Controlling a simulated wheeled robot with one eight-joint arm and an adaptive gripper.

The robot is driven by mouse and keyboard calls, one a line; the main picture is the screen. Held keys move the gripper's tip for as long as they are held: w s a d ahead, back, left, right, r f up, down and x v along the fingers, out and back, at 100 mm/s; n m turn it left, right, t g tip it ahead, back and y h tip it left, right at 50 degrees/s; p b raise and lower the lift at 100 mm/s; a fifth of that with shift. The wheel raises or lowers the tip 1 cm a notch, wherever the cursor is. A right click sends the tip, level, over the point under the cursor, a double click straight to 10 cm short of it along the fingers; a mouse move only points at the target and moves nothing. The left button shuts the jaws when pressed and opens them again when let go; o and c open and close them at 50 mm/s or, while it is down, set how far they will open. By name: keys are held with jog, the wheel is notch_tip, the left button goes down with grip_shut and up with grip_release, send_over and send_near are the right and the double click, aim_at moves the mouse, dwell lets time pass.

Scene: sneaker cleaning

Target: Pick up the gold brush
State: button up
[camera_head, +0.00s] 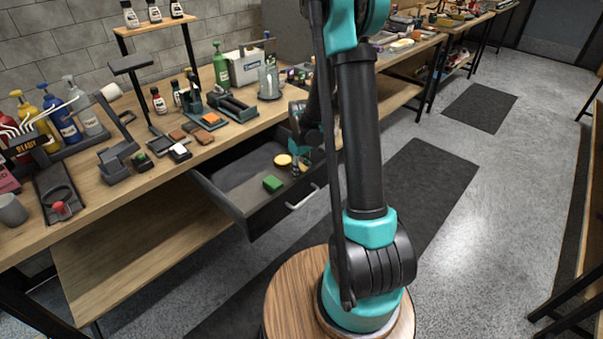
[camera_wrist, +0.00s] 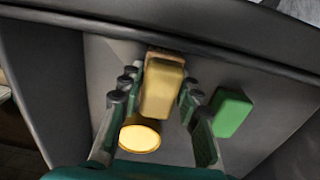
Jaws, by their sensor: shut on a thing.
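The gold brush (camera_wrist: 162,88) is a yellow-gold block with a brownish far end, seen in the wrist view between the two fingers of my gripper (camera_wrist: 160,86). My gripper is shut on it, with a finger along each long side. In the head view my gripper (camera_head: 299,163) reaches down into the open drawer (camera_head: 222,196) under the workbench. The brush is mostly hidden there by the gripper. I cannot tell whether the brush touches the drawer floor.
A round yellow item (camera_wrist: 140,138) and a green block (camera_wrist: 232,113) lie close by in the drawer. The drawer's walls surround the gripper. The workbench (camera_head: 130,199) above holds bottles (camera_head: 220,65), a white box (camera_head: 246,67), trays and small blocks.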

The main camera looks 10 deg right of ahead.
aim_at(302, 166)
notch_tip(302, 166, up, 20)
jog(key=shift+f, duration=0.15)
dwell(0.3)
jog(key=o, duration=0.5)
jog(key=c, duration=0.4)
